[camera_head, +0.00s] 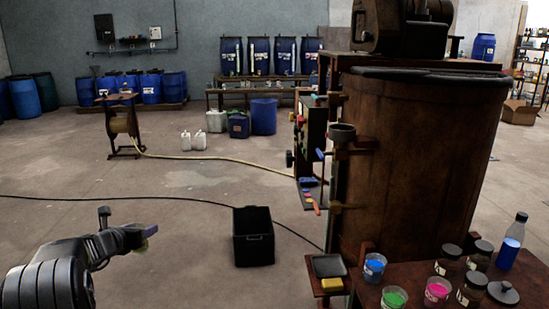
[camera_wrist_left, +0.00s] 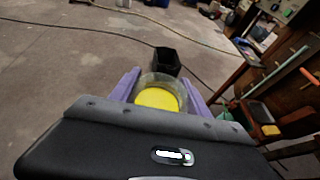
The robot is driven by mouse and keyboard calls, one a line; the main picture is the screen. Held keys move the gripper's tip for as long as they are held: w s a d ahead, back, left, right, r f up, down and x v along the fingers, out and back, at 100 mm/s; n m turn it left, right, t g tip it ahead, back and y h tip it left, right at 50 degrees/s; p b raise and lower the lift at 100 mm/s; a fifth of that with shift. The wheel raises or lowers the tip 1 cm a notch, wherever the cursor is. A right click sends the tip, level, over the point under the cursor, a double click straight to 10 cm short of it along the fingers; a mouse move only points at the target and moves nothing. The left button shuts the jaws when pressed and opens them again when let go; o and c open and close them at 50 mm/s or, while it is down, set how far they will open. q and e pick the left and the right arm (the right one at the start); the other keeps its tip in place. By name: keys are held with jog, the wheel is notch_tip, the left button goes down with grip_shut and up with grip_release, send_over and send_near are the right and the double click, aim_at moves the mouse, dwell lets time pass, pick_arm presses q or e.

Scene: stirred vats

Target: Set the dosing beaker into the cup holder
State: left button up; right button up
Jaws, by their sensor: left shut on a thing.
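The dosing beaker (camera_wrist_left: 158,97), a clear cup with bright yellow contents, sits between the purple fingers of my left gripper in the left wrist view. My left gripper (camera_head: 146,232) is shut on it, low at the left of the head view, where the beaker is mostly hidden behind the gripper. The cup holder appears to be the dark round ring (camera_head: 342,132) on the side of the big brown vat (camera_head: 420,150). It looks empty, and my left gripper is well apart from it, to its left and lower in the picture. My right gripper is not in view.
A black open bin (camera_head: 253,240) stands on the floor between my gripper and the vat. A small shelf (camera_head: 318,288) holds a dark tray and yellow sponge (camera_head: 332,284). Cups of blue (camera_head: 374,268), green and pink powder, several jars and a bottle (camera_head: 511,241) crowd the right table.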

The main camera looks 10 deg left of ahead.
pick_arm(q)
jog(key=s+d+f+m+g+h, duration=0.1)
jog(key=s+d+f+m+h, duration=0.25)
jog(key=d+f, duration=0.45)
jog(key=s+d+f+m+h, duration=0.35)
jog(key=s+d+f, duration=0.2)
jog(key=d, duration=0.55)
jog(key=s+d+f+m+g+h, duration=0.1)
jog(key=s+d+m+g+h, duration=0.1)
jog(key=s+d, duration=0.4)
jog(key=s+d+f+m+g+h, duration=0.2)
jog(key=s+d+m+h, duration=0.1)
jog(key=s+d, duration=0.4)
jog(key=d, duration=0.3)
jog(key=shift+d+f+h, duration=0.3)
jog(key=shift+d, duration=0.1)
